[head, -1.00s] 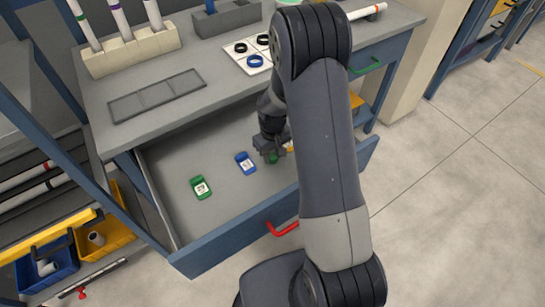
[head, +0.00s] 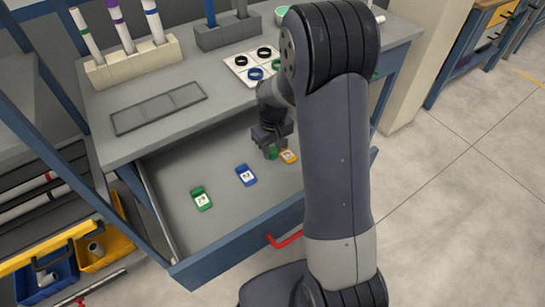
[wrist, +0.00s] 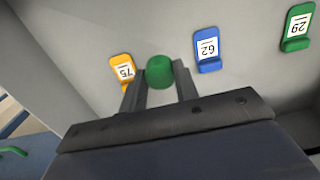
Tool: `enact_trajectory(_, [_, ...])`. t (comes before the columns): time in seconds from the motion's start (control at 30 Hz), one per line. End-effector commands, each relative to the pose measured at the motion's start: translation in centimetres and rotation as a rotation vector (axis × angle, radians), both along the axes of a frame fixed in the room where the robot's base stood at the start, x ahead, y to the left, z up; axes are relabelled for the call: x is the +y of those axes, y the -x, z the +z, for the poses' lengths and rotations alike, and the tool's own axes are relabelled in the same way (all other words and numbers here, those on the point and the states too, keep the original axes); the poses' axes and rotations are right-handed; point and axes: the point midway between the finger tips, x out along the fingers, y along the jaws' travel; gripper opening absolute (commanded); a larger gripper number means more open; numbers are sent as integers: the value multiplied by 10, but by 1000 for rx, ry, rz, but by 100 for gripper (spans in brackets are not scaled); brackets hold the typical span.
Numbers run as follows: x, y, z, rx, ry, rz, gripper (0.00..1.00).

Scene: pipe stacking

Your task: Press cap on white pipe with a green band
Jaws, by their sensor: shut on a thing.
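My gripper (head: 271,147) is shut on a green cap (head: 272,154) over the open drawer. In the wrist view the rounded green cap (wrist: 159,72) sits between the two dark fingers of my gripper (wrist: 161,84). The white pipe with a green band (head: 87,39) stands, slightly tilted in the picture, at the left end of a cream rack (head: 130,65) on the bench, far to the upper left of my gripper.
The drawer (head: 215,225) holds a green tag (head: 201,198), a blue tag (head: 246,175) and an orange tag (head: 289,156). Pipes with purple (head: 121,26) and blue bands (head: 154,22) share the rack. A grey tray (head: 160,108) and a ring card (head: 238,63) lie on the bench.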

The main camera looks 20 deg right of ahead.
Motion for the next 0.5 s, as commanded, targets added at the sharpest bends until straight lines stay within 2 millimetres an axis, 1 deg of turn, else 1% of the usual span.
enact_trajectory(0.03, [0, -1, 8, -2, 0, 0, 8])
enact_trajectory(0.5, [0, 0, 68, -1, 0, 0, 8])
